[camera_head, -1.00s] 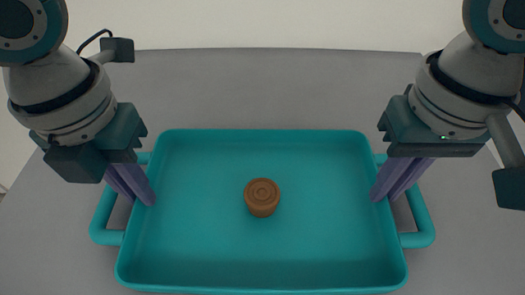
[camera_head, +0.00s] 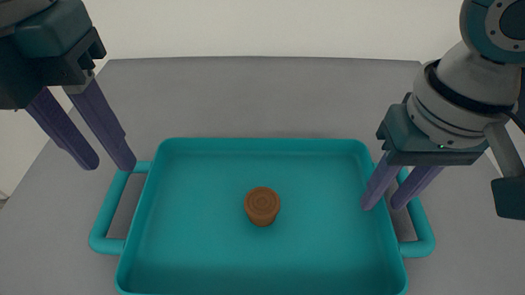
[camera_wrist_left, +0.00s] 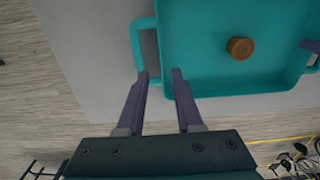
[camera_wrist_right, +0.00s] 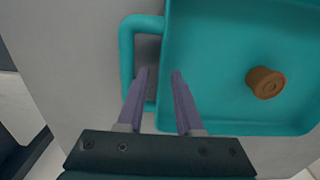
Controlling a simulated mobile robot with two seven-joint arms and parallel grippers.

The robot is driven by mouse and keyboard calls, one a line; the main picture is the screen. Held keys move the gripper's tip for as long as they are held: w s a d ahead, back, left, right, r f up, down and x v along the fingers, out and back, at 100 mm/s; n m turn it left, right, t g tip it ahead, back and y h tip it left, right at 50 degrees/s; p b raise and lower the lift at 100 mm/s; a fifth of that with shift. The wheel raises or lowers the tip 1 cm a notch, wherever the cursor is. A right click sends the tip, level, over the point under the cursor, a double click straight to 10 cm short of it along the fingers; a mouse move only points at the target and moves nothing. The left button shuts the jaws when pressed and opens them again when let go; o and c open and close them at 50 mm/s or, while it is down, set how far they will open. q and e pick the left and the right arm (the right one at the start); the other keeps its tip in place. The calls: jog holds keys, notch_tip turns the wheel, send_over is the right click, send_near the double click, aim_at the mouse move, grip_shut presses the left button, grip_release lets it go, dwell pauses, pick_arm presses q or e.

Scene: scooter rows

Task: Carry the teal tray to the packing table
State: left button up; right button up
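The teal tray (camera_head: 300,265) lies flat on a grey table (camera_head: 260,95) and has a loop handle on each side. A brown round piece (camera_head: 262,206) stands near the middle of the tray. My left gripper (camera_head: 108,163) is open and empty, above and outside the tray's far left corner by the left handle (camera_head: 105,215). My right gripper (camera_head: 384,205) is open at the tray's right side. In the right wrist view its fingers (camera_wrist_right: 159,73) are apart, one over the handle opening, one over the tray's inside, with the tray wall between them.
The table is bare behind the tray, up to its far edge near a pale wall. The left wrist view shows a wooden floor (camera_wrist_left: 40,120) beyond the table edge and dark, thin-framed objects (camera_wrist_left: 300,160) at lower right, perhaps scooters.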

jog(key=shift+r, duration=0.15)
pick_arm(q)
notch_tip(320, 180, up, 3)
jog(key=shift+f, duration=0.1)
pick_arm(e)
notch_tip(320, 180, up, 12)
dwell(0.6)
